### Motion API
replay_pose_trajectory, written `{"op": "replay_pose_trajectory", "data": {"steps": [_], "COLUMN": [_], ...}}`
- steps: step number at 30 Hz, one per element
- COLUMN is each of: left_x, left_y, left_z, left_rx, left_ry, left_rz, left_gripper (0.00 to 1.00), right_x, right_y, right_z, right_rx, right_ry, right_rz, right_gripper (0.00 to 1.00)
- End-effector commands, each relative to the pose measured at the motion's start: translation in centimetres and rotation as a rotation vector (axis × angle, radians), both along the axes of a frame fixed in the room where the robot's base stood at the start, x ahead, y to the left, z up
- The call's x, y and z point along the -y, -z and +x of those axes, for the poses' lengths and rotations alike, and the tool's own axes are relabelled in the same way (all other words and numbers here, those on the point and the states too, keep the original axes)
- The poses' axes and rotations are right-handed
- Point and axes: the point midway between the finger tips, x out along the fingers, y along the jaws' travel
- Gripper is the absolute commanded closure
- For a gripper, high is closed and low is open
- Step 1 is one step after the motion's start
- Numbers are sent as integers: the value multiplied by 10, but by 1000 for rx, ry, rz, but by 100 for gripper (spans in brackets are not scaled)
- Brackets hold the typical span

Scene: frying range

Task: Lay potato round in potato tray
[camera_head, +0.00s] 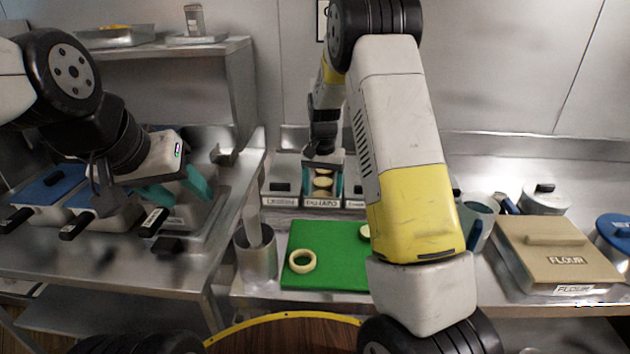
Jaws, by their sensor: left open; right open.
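The potato tray (322,203) is a small metal container with a label, in a row at the back of the counter. Pale yellow potato rounds (322,195) show in its opening. My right gripper (323,180) is over this tray with its teal fingers apart, pointing down at the rounds. Whether a finger touches a round cannot be told. Another pale round (364,232) lies at the back of the green board (330,273), partly hidden by my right arm. My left gripper (176,190) is open and empty over the fryer at the left.
A pale ring (302,261) lies on the board's left part. A metal container with a utensil (257,255) stands left of the board. An onion tray (281,201) adjoins the potato tray. A flour box (556,255) is at the right. My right arm hides the counter's middle.

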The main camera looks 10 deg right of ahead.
Motion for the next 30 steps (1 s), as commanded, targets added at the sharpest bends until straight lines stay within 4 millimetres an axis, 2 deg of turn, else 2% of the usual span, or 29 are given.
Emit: {"op": "replay_pose_trajectory", "data": {"steps": [5,12,20,23,26,30], "left_x": [0,0,0,0,0,0], "left_y": [0,0,0,0,0,0], "left_z": [0,0,0,0,0,0], "left_rx": [0,0,0,0,0,0], "left_ry": [0,0,0,0,0,0], "left_rz": [0,0,0,0,0,0], "left_gripper": [50,50,50,50,50,50], "right_x": [0,0,1,5,10,15], "right_y": [-14,-57,-86,-107,-137,-176], "right_z": [1,1,-4,-19,-44,-89], "right_rx": [4,6,12,42,92,178], "right_ry": [-2,-1,-5,-21,-53,-115], "right_rz": [1,1,11,39,79,127], "right_gripper": [16,16,16,16,16,16]}}
